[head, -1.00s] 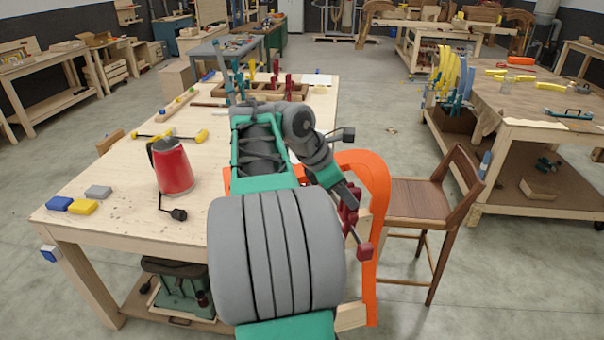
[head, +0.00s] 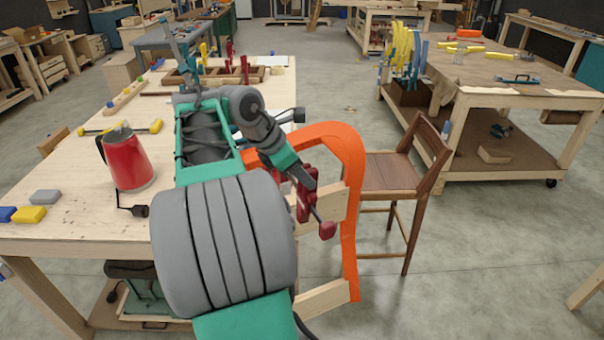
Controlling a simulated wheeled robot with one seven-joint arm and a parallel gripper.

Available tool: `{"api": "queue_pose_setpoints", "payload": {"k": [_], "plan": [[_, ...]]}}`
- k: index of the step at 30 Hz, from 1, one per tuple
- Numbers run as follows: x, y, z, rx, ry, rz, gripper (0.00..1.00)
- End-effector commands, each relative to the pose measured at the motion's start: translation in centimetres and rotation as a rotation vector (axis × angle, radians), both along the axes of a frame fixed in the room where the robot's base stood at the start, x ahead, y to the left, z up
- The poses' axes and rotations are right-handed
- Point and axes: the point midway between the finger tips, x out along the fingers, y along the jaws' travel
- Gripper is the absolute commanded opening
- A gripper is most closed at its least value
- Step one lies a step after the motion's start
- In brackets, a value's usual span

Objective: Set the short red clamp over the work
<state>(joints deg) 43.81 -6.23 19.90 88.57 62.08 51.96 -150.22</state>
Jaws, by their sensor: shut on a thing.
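The short red clamp (head: 304,203) is at the end of my arm, with a dark bar and a red handle hanging to the lower right. My gripper (head: 304,181) is shut on it; the fingers are small and partly hidden by the clamp and arm. The work, a bent orange piece (head: 349,190), arches beside the table's right edge and runs down toward the floor. Pale wooden blocks (head: 331,211) show inside its curve. The clamp appears in front of the upper block, left of the orange leg. I cannot tell whether it touches either.
The workbench (head: 65,225) holds a red kettle (head: 130,162), yellow-ended bar clamp, coloured blocks and a rack with more red clamps (head: 245,70). A wooden chair (head: 392,172) stands close right of the work. Open floor (head: 490,250) lies in front of the right-hand table.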

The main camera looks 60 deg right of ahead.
Motion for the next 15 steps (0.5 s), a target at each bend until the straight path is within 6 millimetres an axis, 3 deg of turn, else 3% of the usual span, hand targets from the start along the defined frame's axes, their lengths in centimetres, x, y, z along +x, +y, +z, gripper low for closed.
{"api": "queue_pose_setpoints", "payload": {"k": [1, 15], "plan": [[0.1, 0.0, -1.0, -0.003, -0.002, 0.000, 0.00], [0.0, 0.0, -5.4, -0.002, -0.001, 0.001, 0.00]]}}
